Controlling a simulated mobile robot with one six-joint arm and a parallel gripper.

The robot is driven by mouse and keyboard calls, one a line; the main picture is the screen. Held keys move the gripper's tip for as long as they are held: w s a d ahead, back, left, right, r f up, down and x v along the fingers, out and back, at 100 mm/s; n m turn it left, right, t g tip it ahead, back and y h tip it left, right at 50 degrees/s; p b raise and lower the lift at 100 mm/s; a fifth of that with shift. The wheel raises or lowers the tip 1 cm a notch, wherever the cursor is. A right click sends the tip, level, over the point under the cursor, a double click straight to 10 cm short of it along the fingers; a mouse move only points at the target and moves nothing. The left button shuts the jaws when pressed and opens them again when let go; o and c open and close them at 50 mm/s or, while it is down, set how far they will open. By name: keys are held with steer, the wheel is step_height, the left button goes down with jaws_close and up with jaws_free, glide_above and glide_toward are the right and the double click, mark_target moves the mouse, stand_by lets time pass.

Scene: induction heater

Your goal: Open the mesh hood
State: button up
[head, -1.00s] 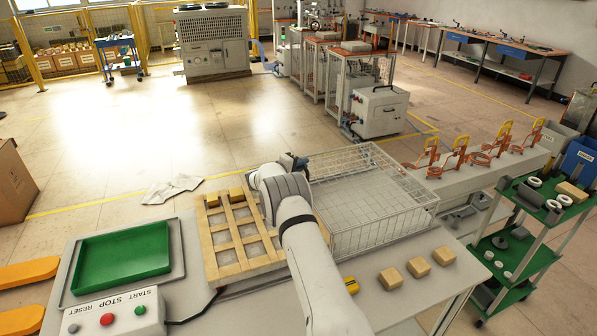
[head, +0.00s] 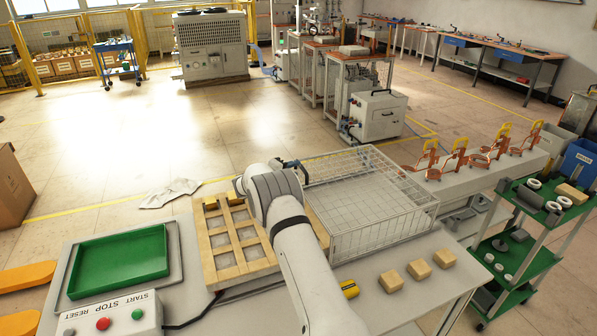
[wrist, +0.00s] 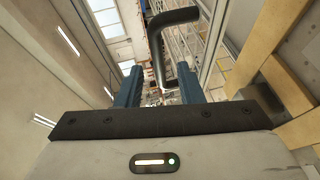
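The mesh hood (head: 365,200) is a wire box in the middle of the head view, sitting lowered over a pale surface on the bench. My gripper (head: 290,163) is at its far left corner, partly hidden behind my own wrist. In the wrist view my gripper (wrist: 158,84) shows two blue fingers standing apart. A bent black handle (wrist: 158,50) shows between and beyond the fingers, with wire mesh (wrist: 185,45) behind it. I see no clear grip on the handle.
A wooden slatted pallet (head: 232,240) lies left of the hood, under my arm. A green tray (head: 120,262) and a button box (head: 110,315) are at the left. Several tan blocks (head: 418,269) sit in front of the hood.

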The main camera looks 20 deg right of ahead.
steer(key=v, duration=0.3)
steer(key=shift+s+a+b, duration=0.2)
steer(key=shift+a+b, duration=0.15)
steer(key=s+r+m+g+y, duration=0.1)
steer(key=s+r+g+y, duration=0.1)
steer(key=s+r, duration=0.45)
steer(key=s+d+r+m+g+y, duration=0.1)
steer(key=s+r+y, duration=0.15)
steer(key=s, duration=0.65)
steer(key=s+r+m+g+y, duration=0.1)
steer(key=s+r+g+y, duration=0.1)
steer(key=s+r, duration=0.5)
steer(key=s+a+y, duration=0.2)
steer(key=s+a, duration=0.1)
steer(key=s, duration=0.7)
steer(key=s+a+f+m+y, duration=0.1)
steer(key=s+a+y, duration=0.2)
steer(key=s, duration=0.7)
steer(key=s+a+f+t+y, duration=0.1)
steer(key=s+a, duration=0.3)
steer(key=s, duration=0.6)
steer(key=shift+s+y, duration=0.4)
steer(key=shift+y, duration=0.45)
